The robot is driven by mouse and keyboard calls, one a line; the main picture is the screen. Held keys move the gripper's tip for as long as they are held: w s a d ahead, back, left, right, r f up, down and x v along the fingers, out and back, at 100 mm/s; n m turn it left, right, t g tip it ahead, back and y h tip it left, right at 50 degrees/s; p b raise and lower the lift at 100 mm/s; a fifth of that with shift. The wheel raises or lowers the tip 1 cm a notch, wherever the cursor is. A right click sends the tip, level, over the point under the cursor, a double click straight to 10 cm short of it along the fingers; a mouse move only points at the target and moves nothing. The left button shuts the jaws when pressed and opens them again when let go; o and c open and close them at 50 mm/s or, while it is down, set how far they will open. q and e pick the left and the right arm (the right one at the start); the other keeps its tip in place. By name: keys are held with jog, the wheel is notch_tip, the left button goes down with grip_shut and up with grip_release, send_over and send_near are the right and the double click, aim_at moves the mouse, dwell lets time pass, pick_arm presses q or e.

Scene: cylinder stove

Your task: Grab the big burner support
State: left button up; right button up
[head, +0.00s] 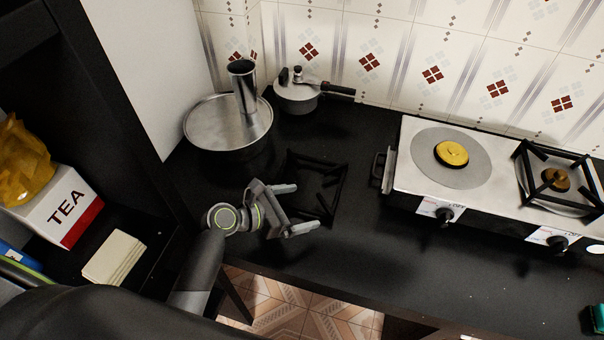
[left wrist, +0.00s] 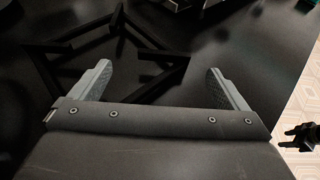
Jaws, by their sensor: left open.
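The big burner support (head: 318,160), a black square frame with inward prongs, lies on the black counter left of the stove. It also shows in the left wrist view (left wrist: 80,45), dark against the dark counter. My left gripper (head: 301,207) is open and empty, at the near left side of the support. Its two grey fingers also show in the left wrist view (left wrist: 159,68); the left one appears close to the frame, but I cannot tell whether it touches. A dark two-pronged shape (left wrist: 300,137) at the right of the wrist view may be my right gripper; its opening is unclear.
The stove (head: 405,165) stands right of the support, with a smaller support (head: 558,156) on its right burner. A large pan (head: 205,122) holding a metal cylinder (head: 242,85) and a lidded pot (head: 297,97) stand behind. A TEA box (head: 62,215) is left.

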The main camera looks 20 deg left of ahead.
aim_at(326, 203)
pick_arm(q)
jog(key=d, duration=0.2)
jog(key=w+d, duration=0.1)
jog(key=shift+f, duration=0.35)
jog(key=shift+w+d+f, duration=0.35)
jog(key=shift+w+f, duration=0.35)
jog(key=shift+w, duration=0.1)
jog(key=shift+w+d+f, duration=0.2)
jog(key=shift+w+d, duration=0.1)
jog(key=shift+d, duration=0.15)
jog(key=c, duration=1)
jog(key=shift+r, duration=0.1)
jog(key=c, duration=0.5)
pick_arm(e)
jog(key=s+d, duration=0.2)
jog(key=s, duration=0.1)
jog(key=shift+r, duration=0.2)
